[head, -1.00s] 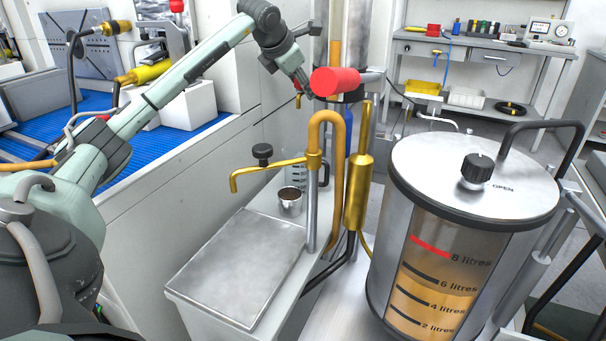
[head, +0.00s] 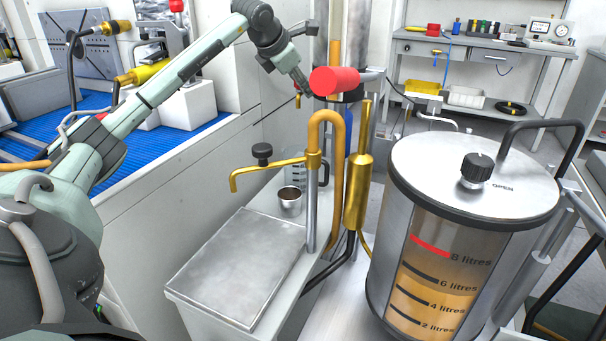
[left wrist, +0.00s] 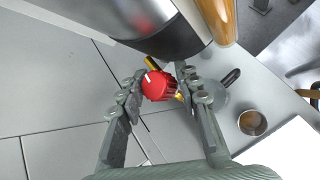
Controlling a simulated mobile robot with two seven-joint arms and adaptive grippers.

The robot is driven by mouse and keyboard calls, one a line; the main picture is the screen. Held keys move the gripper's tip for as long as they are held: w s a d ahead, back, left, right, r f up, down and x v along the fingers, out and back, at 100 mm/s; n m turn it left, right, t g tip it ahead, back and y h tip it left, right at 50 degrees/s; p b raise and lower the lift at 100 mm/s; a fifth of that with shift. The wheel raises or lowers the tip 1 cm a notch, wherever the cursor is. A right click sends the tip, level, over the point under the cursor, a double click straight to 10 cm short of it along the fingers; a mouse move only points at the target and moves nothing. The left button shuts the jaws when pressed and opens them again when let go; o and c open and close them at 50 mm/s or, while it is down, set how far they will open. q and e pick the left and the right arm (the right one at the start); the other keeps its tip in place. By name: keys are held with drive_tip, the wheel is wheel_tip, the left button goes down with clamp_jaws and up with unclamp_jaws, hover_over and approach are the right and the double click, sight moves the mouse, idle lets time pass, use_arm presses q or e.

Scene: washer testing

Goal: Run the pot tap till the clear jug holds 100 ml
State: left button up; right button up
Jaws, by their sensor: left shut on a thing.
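My left gripper (left wrist: 156,92) is shut on a red tap knob (left wrist: 157,87) with a white mark, one finger on each side. In the head view my left gripper (head: 302,82) is beside a brass spout (head: 298,101). The metal pot (left wrist: 160,35) is at the top of the left wrist view. The clear jug (head: 293,169), with dark marks and a black handle, stands below the spout in the head view, partly hidden by a brass pipe. It also shows behind my finger in the left wrist view (left wrist: 212,97). I cannot read its level or see a stream. My right gripper is out of view.
A steel cup with brown contents (head: 290,201) stands close in front of the jug. A brass swivel spout (head: 270,171) reaches over the steel-topped bench (head: 235,268). A large marked tank (head: 475,180) stands at right.

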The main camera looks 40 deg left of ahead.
use_arm(q)
drive_tip(key=shift+a+r+m+h+p, duration=0.1)
drive_tip(key=shift+a+m+h+p, duration=0.1)
drive_tip(key=shift+m+h, duration=0.3)
drive_tip(key=shift+a+r+m+h+p, duration=0.1)
drive_tip(key=shift+m+h+p, duration=0.15)
drive_tip(key=shift+m, duration=0.35)
drive_tip(key=shift+d+f+m+h, duration=0.1)
drive_tip(key=shift+m+h, duration=0.2)
drive_tip(key=shift+h, duration=0.05)
drive_tip(key=shift+m+h+p, duration=0.3)
drive_tip(key=shift+m, duration=0.1)
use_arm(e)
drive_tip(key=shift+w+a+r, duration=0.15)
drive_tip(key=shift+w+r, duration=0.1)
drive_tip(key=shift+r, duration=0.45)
use_arm(q)
drive_tip(key=shift+s, duration=0.1)
idle(5.3)
